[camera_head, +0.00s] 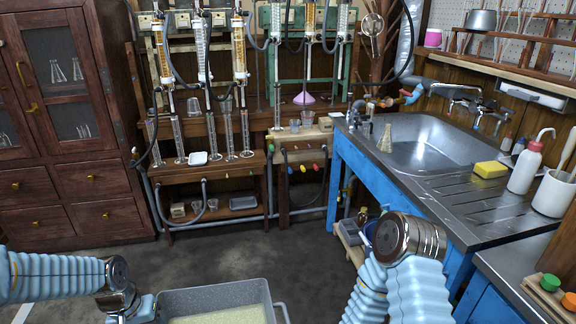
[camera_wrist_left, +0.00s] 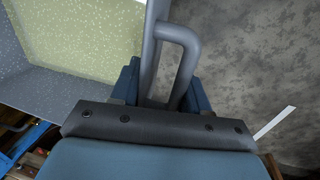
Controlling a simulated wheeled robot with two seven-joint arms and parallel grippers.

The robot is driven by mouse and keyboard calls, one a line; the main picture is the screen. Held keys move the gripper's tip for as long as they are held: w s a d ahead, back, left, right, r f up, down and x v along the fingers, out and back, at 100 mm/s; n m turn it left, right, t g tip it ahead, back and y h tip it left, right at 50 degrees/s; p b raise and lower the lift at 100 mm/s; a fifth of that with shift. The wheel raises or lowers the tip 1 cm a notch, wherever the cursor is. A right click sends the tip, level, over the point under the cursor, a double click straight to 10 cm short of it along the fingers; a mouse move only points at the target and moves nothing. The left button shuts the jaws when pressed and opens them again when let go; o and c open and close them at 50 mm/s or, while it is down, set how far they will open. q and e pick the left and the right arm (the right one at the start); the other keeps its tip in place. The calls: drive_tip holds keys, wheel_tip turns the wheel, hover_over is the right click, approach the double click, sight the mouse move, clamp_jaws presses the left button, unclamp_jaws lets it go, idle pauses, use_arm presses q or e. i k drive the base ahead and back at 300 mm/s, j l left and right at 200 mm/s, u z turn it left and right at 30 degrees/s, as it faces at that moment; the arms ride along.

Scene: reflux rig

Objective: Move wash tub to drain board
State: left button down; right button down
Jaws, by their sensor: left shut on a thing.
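The wash tub (camera_head: 262,290) is a grey open bin at the bottom edge of the head view, cut off below, with a pale yellow-green speckled surface inside. Its handle (camera_wrist_left: 181,40) shows in the left wrist view, between the two blue fingers. My left gripper (camera_wrist_left: 160,88) is shut on that handle. The tub's other handle (camera_head: 282,311) sticks out on its right side. My right arm comes up at the lower right, but its gripper is out of the picture. The drain board (camera_head: 492,205) is the ribbed metal surface right of the sink.
The sink (camera_head: 425,145) lies beyond the drain board. A yellow sponge (camera_head: 490,169), white bottle (camera_head: 525,168) and white container (camera_head: 553,193) stand along the board's back and right. An Erlenmeyer flask (camera_head: 385,138) stands at the sink's left rim. Open floor (camera_head: 250,255) lies ahead.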

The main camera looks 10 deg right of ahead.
sight(469, 200)
drive_tip(key=i+u, duration=0.2)
drive_tip(key=i, duration=0.6)
drive_tip(key=i+l+u, duration=0.25)
drive_tip(key=i, duration=0.55)
drive_tip(key=i+u, duration=0.2)
drive_tip(key=i, duration=0.65)
drive_tip(key=z, duration=4.7)
